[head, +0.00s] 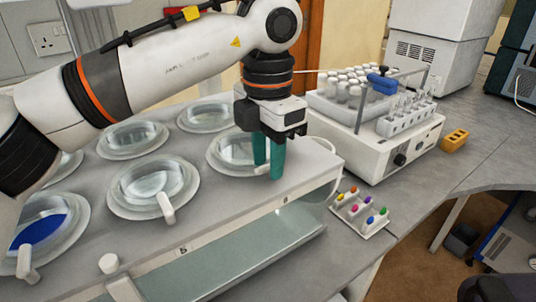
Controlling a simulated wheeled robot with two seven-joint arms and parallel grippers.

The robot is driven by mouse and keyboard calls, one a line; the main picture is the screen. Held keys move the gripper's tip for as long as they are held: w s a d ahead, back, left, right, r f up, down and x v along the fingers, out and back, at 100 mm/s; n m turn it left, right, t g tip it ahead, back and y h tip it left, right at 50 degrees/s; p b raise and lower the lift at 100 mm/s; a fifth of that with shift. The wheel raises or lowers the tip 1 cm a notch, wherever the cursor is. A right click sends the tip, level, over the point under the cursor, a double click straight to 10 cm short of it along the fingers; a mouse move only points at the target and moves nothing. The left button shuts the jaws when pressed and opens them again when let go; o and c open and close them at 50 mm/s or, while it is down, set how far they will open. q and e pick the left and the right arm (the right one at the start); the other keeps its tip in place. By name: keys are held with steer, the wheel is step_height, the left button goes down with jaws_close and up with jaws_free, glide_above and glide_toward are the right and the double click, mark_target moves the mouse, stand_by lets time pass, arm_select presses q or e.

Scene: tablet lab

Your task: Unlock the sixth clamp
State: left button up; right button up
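My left gripper (268,160) points down with two teal fingers at the front right round lid (227,151) of the grey-white bench unit. The fingertips are at the front right rim of this lid. A narrow gap shows between the fingers, but I cannot tell if they hold anything. The clamp of this lid does not show; the fingers cover the place where the neighbouring lid has its clamp. That neighbouring lid (141,183) has a white clamp (166,208) at its front rim. Another white clamp (26,262) stands at the front left lid. My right gripper is not in view.
More round lids (133,136) form a back row. A white machine (388,150) with a vial rack (357,85) stands to the right.

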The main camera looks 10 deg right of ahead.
mark_target(268, 164)
arm_select(q)
step_height(268, 164, up, 12)
steer(key=shift+p, duration=0.35)
stand_by(0.4)
steer(key=shift+f, duration=0.1)
